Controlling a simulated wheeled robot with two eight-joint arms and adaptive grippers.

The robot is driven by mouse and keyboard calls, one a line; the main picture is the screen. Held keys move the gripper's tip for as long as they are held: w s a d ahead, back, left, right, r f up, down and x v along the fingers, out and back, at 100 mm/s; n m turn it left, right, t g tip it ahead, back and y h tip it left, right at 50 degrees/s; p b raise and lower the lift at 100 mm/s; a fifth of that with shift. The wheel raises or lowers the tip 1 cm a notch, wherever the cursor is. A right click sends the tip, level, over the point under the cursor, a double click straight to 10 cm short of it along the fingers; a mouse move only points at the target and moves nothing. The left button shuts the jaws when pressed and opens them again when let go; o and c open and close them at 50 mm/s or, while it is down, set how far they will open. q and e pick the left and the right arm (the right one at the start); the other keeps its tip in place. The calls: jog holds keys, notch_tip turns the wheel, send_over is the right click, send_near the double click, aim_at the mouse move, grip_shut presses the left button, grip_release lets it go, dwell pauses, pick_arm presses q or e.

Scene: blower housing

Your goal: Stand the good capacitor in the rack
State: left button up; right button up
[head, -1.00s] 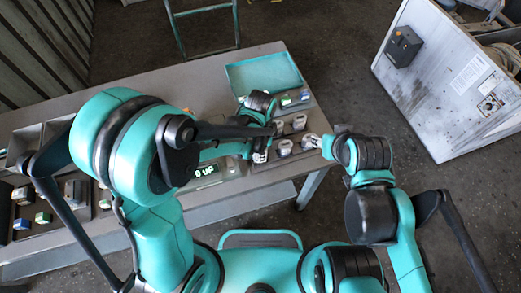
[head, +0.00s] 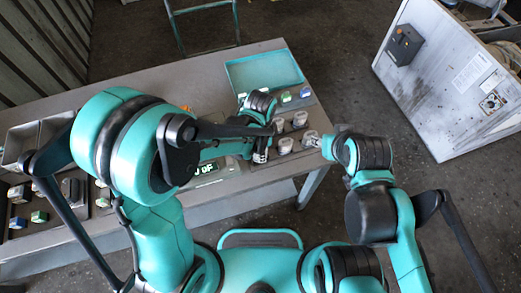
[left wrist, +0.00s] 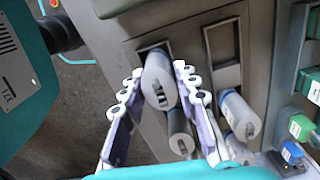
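In the left wrist view a silver-grey capacitor (left wrist: 158,78) stands between the fingertips of my left gripper (left wrist: 158,72), with its end face toward the camera. The fingertips lie close against both its sides. Its far end is at a dark square opening of the rack (left wrist: 192,37); I cannot tell how deep it sits. In the head view my left gripper (head: 261,152) is at the rack's left side, partly hidden by my arm. Several capacitors (head: 285,145) stand beside it. My right gripper (head: 325,146) is beside the rightmost capacitor (head: 310,138); its fingers are too small to read.
A meter with a lit display (head: 204,168) stands left of the rack on the grey workbench (head: 180,88). A teal tray (head: 262,70) lies behind. Grey bins (head: 18,142) are at the far left.

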pick_arm(q)
jog(key=shift+o, duration=1.3)
notch_tip(320, 180, up, 12)
jog(key=shift+a, duration=0.1)
